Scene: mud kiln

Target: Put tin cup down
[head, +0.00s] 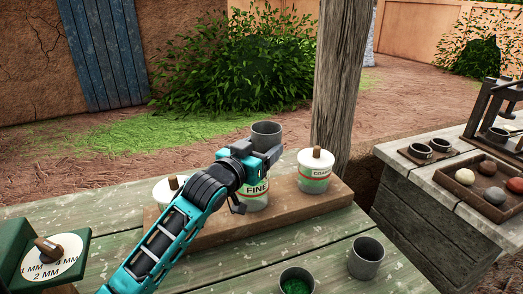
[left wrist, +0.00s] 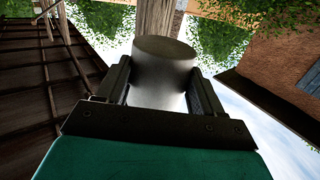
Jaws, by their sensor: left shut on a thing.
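My left gripper (head: 262,152) is shut on a grey tin cup (head: 266,133). It holds the cup up in front of and above the jar marked FINE (head: 256,194), which it partly hides. In the left wrist view the cup (left wrist: 165,72) sits between the two fingers. Another grey tin cup (head: 366,262) stands upright and looks empty on the green table (head: 330,232). A third tin cup (head: 297,284), with green stuff in it, stands at the bottom edge of the view. My right gripper is not in view.
A wooden board (head: 317,204) holds the FINE jar, a jar marked COARSE (head: 315,170) and a jar at left (head: 169,188). A green box with a dial (head: 50,256) stands at left. A post (head: 340,90) rises behind. A side table (head: 400,160) holds a stone tray (head: 470,205).

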